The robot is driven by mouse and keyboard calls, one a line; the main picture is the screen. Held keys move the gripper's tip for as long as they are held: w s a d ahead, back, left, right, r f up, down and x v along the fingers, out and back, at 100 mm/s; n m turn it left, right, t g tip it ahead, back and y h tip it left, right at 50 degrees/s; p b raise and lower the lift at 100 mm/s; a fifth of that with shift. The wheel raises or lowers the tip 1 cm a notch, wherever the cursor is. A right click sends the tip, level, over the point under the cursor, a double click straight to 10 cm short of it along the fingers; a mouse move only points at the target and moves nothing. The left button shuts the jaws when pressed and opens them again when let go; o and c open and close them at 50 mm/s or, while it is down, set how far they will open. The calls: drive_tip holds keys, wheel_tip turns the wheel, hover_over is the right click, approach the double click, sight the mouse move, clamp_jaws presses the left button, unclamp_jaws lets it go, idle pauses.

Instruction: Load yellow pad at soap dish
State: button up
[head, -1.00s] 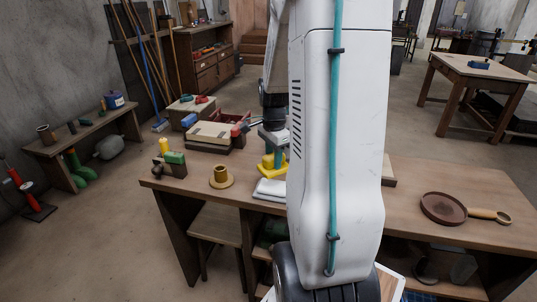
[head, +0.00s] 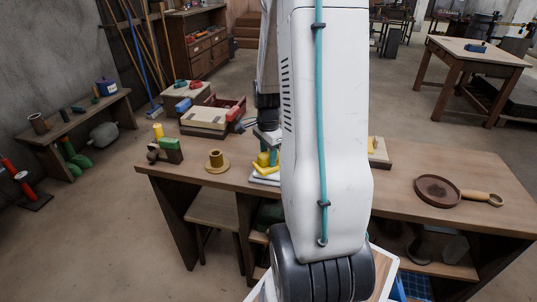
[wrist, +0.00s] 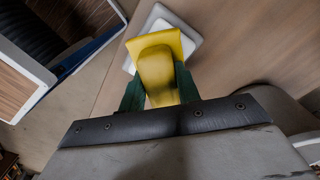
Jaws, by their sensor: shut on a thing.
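My gripper (wrist: 158,76) has its two green fingers closed on the sides of the yellow pad (wrist: 156,65), which shows as a raised block on a wider flat yellow part. In the head view, my gripper (head: 268,156) points down over the workbench with the yellow pad (head: 264,167) at its fingertips. The white soap dish (wrist: 190,31) lies behind and below the pad in the wrist view, partly hidden by it. In the head view the dish (head: 260,180) shows only partly beside my arm. I cannot tell whether pad and dish touch.
A brass holder (head: 216,163) stands left of the dish on the workbench (head: 400,165). A block with a green top (head: 170,149), a yellow cylinder (head: 158,131) and boxes (head: 208,118) are farther left and back. A round brown pan (head: 437,190) lies at right. My arm hides the bench's middle.

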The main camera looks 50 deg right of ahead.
drive_tip(key=shift+f, duration=0.55)
idle(1.6)
drive_tip(key=shift+r, duration=0.1)
drive_tip(key=shift+r, duration=3.45)
